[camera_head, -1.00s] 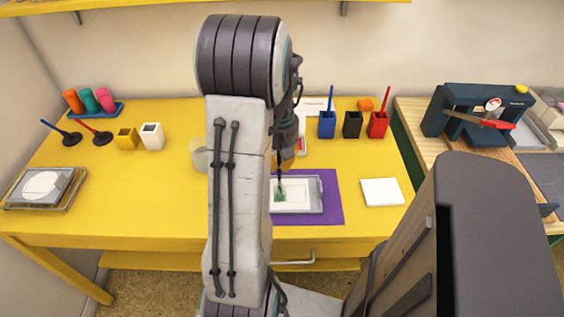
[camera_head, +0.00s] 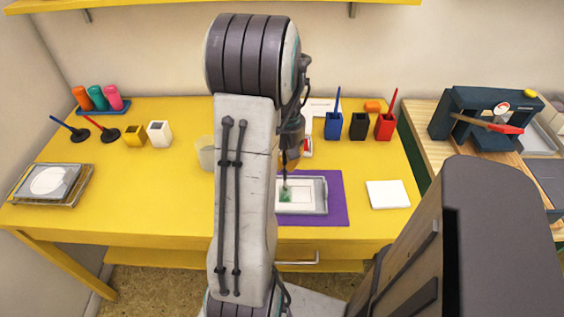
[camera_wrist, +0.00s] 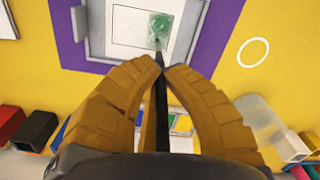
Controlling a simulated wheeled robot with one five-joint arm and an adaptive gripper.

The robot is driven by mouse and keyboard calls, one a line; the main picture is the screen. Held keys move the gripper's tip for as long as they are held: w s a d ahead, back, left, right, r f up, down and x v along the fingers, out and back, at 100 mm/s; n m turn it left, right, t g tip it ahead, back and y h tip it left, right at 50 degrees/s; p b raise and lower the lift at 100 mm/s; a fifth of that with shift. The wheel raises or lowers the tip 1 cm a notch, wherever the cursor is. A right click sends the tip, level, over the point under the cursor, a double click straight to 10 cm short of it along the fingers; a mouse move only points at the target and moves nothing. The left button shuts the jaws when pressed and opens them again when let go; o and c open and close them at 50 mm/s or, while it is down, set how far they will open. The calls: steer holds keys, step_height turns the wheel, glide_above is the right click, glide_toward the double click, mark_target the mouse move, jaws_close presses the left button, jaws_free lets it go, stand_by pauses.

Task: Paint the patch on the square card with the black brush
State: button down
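My gripper (camera_wrist: 159,72) is shut on the black brush (camera_wrist: 160,100), whose dark handle runs between the yellow-brown finger pads. The brush points down at the square card (camera_wrist: 122,27), and its tip is at or just above the lower edge of a green paint patch (camera_wrist: 158,24); I cannot tell whether it touches. In the head view the card (camera_head: 305,195) lies in a grey frame (camera_head: 321,208), with the green patch (camera_head: 285,196) at its left. My arm hides the frame's left side there.
The frame is on a purple mat (camera_head: 336,212) on the yellow table (camera_head: 130,195). Blue (camera_head: 334,127), black (camera_head: 359,127) and red (camera_head: 384,127) cups stand behind right. A clear cup (camera_head: 205,154) is behind left, and a white square (camera_head: 388,194) lies right.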

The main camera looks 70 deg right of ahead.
steer(key=shift+s, duration=0.15)
steer(key=shift+s+d, duration=0.15)
steer(key=shift+s, duration=0.25)
steer(key=shift+w, duration=0.15)
steer(key=shift+w+a, duration=0.2)
steer(key=shift+w, duration=0.25)
steer(key=shift+w, duration=0.1)
steer(key=shift+w+a, duration=0.2)
steer(key=shift+w, duration=0.25)
steer(key=shift+r, duration=0.1)
